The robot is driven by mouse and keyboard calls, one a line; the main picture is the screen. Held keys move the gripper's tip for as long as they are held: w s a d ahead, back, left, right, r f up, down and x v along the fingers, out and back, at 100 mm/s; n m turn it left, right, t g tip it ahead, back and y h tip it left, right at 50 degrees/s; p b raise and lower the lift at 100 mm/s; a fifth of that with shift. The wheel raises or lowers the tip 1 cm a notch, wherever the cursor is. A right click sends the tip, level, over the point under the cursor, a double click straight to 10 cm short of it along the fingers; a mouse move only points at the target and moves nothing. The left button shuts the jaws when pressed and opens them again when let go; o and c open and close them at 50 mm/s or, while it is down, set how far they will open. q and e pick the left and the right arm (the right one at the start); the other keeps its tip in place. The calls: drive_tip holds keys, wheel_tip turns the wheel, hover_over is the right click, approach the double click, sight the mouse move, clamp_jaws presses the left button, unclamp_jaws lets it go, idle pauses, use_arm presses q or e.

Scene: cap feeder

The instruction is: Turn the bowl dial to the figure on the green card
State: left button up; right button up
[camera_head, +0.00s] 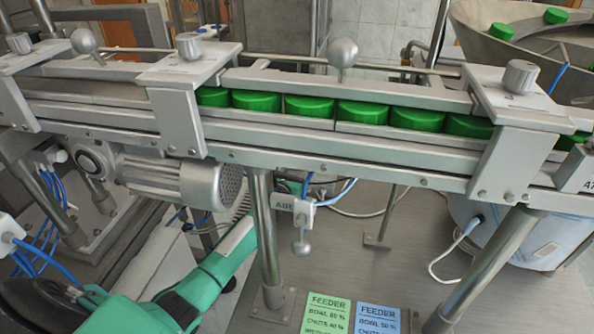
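The green card (327,314) lies at the bottom middle, headed FEEDER. Its small bowl figure looks like 60 or 80 %, and I cannot tell which; its lower edge is cut off. The feeder bowl (480,42) is at the top right with a few green caps in it. I cannot make out a bowl dial in this view. My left arm, teal, comes in from the lower left and reaches under the conveyor, beside a steel post. Its gripper is hidden there. My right gripper is not in view.
A metal conveyor (330,150) carrying several green caps (309,105) crosses the view above my arm. A motor (180,178) and steel posts (265,240) stand below it. A blue card (377,317) lies right of the green one. Cables hang under the conveyor.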

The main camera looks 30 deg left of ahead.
use_arm(q)
drive_tip(key=shift+w, duration=0.35)
drive_tip(key=shift+c, duration=0.3)
drive_tip(key=c, duration=0.9)
drive_tip(key=shift+c, duration=0.2)
drive_tip(key=shift+a+m+h, duration=0.1)
drive_tip(key=shift+m+h, duration=0.2)
drive_tip(key=shift+h, duration=0.2)
